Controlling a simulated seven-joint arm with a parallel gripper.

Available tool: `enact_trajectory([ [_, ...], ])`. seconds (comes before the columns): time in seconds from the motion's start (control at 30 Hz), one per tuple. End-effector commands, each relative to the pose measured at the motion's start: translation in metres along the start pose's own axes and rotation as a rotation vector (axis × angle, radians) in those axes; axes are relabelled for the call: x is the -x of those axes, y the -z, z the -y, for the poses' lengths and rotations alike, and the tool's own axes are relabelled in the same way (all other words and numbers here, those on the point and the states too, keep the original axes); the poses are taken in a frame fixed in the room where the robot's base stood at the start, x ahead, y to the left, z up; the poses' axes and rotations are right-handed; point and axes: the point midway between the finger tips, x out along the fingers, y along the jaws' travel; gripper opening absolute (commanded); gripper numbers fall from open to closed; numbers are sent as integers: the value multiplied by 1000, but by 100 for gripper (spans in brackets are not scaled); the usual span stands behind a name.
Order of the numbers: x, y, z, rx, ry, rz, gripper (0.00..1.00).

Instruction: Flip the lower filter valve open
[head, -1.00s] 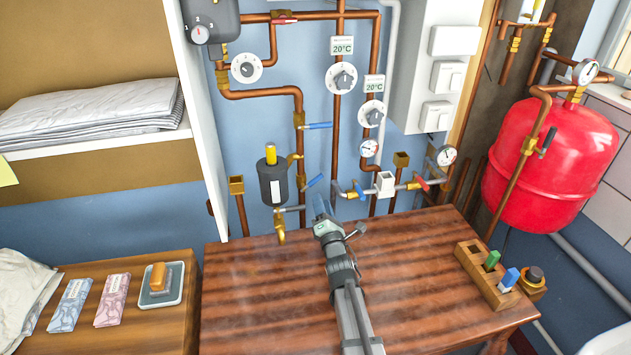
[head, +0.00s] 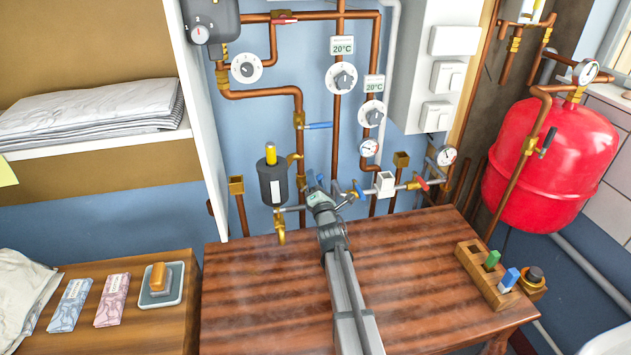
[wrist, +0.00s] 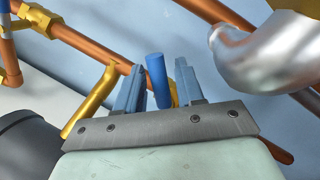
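The dark filter canister (head: 272,186) with a yellow top hangs on the blue wall, left of my gripper. The lower filter valve's blue handle (wrist: 157,80) stands between my fingers in the wrist view, closer to the left finger. In the head view my gripper mostly hides this valve. My gripper (head: 314,186) is open around the handle, with a gap visible on the right side; contact on the left cannot be told. In the wrist view the gripper (wrist: 158,88) shows both fingers pointing toward the wall. The upper blue-handled valve (head: 319,126) lies level on its pipe.
A brass pipe (wrist: 92,102) runs close beside the left finger, and a grey curved pipe (wrist: 255,65) is close on the right. Other valves with blue and red handles sit right of my gripper. The wooden table (head: 260,300) below is mostly clear.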

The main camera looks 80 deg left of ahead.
Motion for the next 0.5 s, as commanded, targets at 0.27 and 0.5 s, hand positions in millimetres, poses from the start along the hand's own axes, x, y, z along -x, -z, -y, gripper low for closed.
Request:
enact_trajectory([
  [0.27, 0, 0, 0, 0, 0, 0, 10],
  [0.5, 0, 0, 0, 0, 0, 0, 0],
])
